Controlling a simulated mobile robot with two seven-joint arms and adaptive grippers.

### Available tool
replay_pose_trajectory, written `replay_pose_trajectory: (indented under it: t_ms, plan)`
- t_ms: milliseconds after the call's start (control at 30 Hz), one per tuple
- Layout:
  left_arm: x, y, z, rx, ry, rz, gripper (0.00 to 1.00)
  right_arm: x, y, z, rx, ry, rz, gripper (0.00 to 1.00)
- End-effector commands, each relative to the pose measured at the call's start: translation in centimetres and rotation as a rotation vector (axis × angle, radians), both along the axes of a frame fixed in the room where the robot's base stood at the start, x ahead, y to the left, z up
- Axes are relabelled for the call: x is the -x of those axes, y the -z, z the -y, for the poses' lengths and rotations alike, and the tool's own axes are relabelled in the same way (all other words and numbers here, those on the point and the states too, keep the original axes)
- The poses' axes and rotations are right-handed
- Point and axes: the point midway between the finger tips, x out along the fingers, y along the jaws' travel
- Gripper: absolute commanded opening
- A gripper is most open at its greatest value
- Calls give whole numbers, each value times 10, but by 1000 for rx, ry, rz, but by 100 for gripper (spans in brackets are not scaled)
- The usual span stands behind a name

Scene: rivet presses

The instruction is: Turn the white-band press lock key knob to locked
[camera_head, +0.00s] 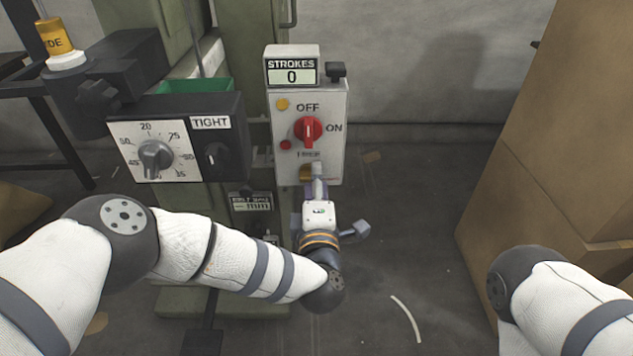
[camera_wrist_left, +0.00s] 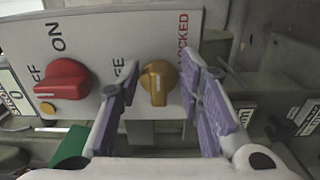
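The yellow lock key knob (camera_head: 306,173) is at the bottom of the grey control box (camera_head: 337,120) in the head view, partly hidden by my left gripper (camera_head: 318,182). In the left wrist view the knob (camera_wrist_left: 159,83) lies between the two spread purple fingers of my left gripper (camera_wrist_left: 158,80), with gaps visible on both sides. LOCKED is printed on the knob's right side there, and a partly covered word ending in E is on its left. A pale mark shows on the knob's face. My right gripper is out of view.
A red OFF/ON knob (camera_head: 308,131) is above the lock knob, below the STROKES counter (camera_head: 292,72) reading 0. A dial panel (camera_head: 155,150) marked TIGHT is left. A yellow cap with a white band (camera_head: 66,61) is farther left. Cardboard boxes (camera_head: 545,190) stand right.

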Motion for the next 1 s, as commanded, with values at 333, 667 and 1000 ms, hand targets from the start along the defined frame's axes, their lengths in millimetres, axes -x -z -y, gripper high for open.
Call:
replay_pose_trajectory:
  t_ms: [333, 667, 1000]
  plan:
    - [50, 0, 1, 2, 5, -4, 33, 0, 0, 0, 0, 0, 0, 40]
    - [116, 0, 0, 0, 1, -1, 33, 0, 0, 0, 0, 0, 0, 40]
    - [121, 0, 0, 0, 0, 0, 33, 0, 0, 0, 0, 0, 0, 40]
